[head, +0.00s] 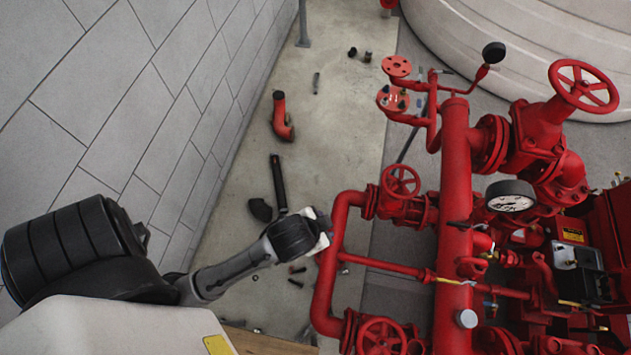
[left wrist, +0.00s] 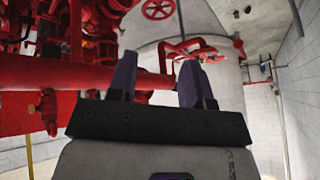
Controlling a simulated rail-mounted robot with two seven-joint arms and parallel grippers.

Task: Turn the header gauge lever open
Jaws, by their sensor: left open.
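A white-faced gauge (head: 511,197) stands over the right side of the thick red header pipe (head: 455,160). A second, dark round gauge (head: 493,53) sits on a red stem near the header's far end. Small yellow and metal fittings (head: 492,254) show below the white-faced gauge; I cannot tell whether one is the lever. My left gripper (head: 323,240) is left of the header and apart from the gauges. In the left wrist view its two dark fingers (left wrist: 157,82) are apart with nothing between them, and red pipe shows behind them. My right gripper is not in view.
Red handwheels (head: 401,181) and branch pipes (head: 338,240) stand between my left gripper and the header. A big white tank (head: 540,50) stands at the back right. A grey block wall (head: 130,90) runs along the left. Loose pipe pieces (head: 281,118) lie on the floor.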

